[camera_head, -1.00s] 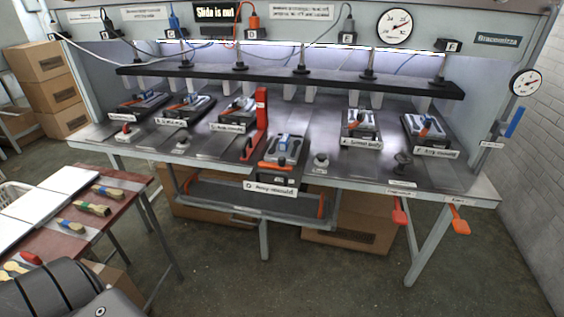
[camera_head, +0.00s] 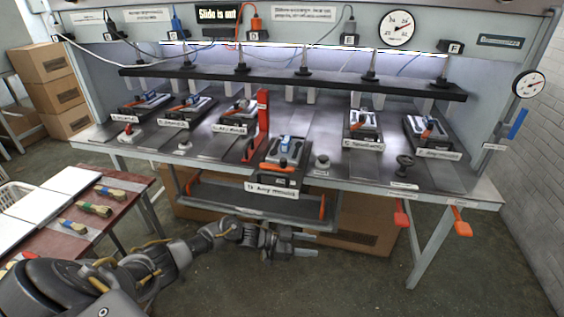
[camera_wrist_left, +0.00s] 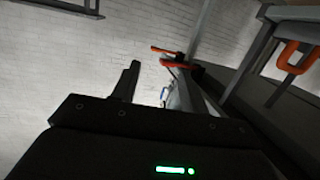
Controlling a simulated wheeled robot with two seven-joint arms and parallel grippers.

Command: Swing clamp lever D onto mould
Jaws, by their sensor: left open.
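A grey mould (camera_head: 287,151) sits on the pulled-forward station at the front middle of the bench. A blue clamp piece (camera_head: 285,142) lies on its top and an orange lever (camera_head: 277,168) lies along its front edge. The white label (camera_head: 272,190) below is too small to read surely. My left gripper (camera_head: 312,244) is open and empty, below and in front of this station, pointing right. In the left wrist view its dark finger (camera_wrist_left: 130,82) stands up with nothing held. My right gripper is out of view.
A red upright (camera_head: 262,125) stands just left of the front mould. A tray (camera_head: 225,197) hangs under the bench. Red handles (camera_head: 401,214) and (camera_head: 460,223) hang at the bench's right front. A brush table (camera_head: 125,178) is at left. Open floor lies in front.

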